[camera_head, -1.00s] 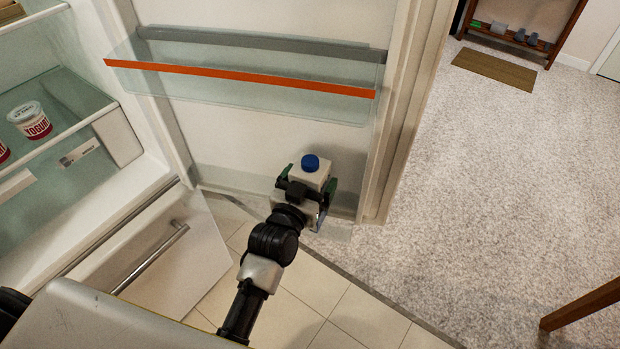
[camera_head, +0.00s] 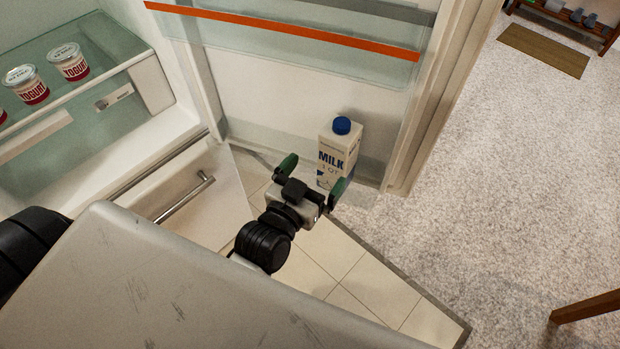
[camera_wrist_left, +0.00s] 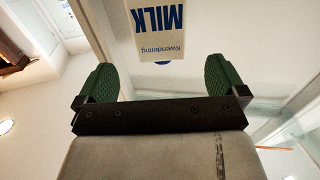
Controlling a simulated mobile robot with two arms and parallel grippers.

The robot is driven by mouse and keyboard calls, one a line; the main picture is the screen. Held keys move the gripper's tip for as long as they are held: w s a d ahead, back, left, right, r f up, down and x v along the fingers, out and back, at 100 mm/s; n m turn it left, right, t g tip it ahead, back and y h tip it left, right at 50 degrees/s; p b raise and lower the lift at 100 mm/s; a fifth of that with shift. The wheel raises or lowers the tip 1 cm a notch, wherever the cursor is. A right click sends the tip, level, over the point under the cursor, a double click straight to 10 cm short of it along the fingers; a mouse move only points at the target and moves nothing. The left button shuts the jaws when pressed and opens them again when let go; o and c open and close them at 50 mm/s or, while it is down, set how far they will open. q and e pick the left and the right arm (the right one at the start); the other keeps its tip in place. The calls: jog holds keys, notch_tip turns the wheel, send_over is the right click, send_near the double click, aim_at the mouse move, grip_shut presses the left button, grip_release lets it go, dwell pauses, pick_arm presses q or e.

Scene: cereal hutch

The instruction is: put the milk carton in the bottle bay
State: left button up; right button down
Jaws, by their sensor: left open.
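The milk carton (camera_head: 337,153), white with a blue cap and "MILK" lettering, stands upright in the lower bay (camera_head: 375,170) of the open fridge door. My left gripper (camera_head: 314,175) is open in front of the carton, its two green fingers spread and nothing between them. In the left wrist view the carton (camera_wrist_left: 157,30) shows beyond the fingertips, apart from the open gripper (camera_wrist_left: 160,80). The carton's lower part is partly hidden by my gripper in the head view. My right gripper is not in view.
A door shelf with an orange strip (camera_head: 290,35) is above the carton. Yogurt cups (camera_head: 68,62) stand on a glass fridge shelf at left. A drawer with a metal handle (camera_head: 185,197) is below. Tiled floor (camera_head: 335,250) and carpet lie outside.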

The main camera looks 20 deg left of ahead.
pick_arm(q)
jog(key=shift+s+a, duration=0.1)
jog(key=shift+s, duration=0.65)
jog(key=s+d+f+g, duration=0.15)
jog(key=f+g, duration=0.25)
jog(key=f, duration=1)
jog(key=s+a+f+g, duration=0.1)
jog(key=s+f+g, duration=0.2)
jog(key=f, duration=1.1)
jog(key=s+a+f+m+g+y, duration=0.1)
jog(key=s+a+f+g, duration=0.15)
jog(key=s+f, duration=0.45)
jog(key=s+a+f+g, duration=0.1)
jog(key=s+f+g, duration=0.2)
jog(key=s+f, duration=0.45)
jog(key=s+a+f+g, duration=0.2)
jog(key=s+f, duration=0.2)
jog(key=s, duration=0.2)
jog(key=s+a+f+g+y, duration=0.1)
jog(key=s+a+f+g, duration=0.1)
jog(key=s, duration=0.5)
notch_tip(320, 180, down, 2)
jog(key=shift+a+f+y, duration=0.2)
jog(key=shift+a+y, duration=0.1)
jog(key=shift+a, duration=0.45)
jog(key=shift+c, duration=0.3)
